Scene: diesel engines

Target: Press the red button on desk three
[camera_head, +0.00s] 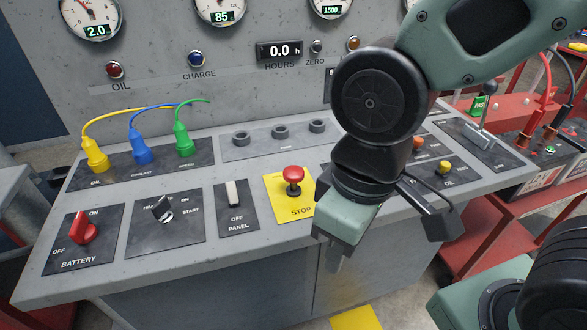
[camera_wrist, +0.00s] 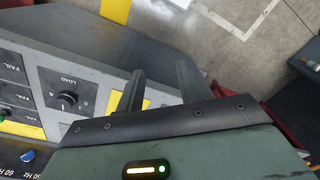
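A red mushroom button (camera_head: 293,174) stands on a yellow plate marked STOP, near the middle of the grey desk (camera_head: 150,278) in the head view. No desk number is readable. My gripper (camera_head: 335,262) hangs just right of the button and nearer the desk's front edge, pointing down, apart from the button. In the wrist view its two fingers (camera_wrist: 160,68) stand apart with nothing between them. The red button cannot be made out in the wrist view.
A PANEL switch (camera_head: 233,194) is left of the STOP plate, with a START knob (camera_head: 162,210) and red BATTERY switch (camera_head: 84,228) farther left. Yellow, blue and green plugs (camera_head: 184,140) stand behind. My arm covers the desk's right-middle. A red cart (camera_head: 480,225) is at right.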

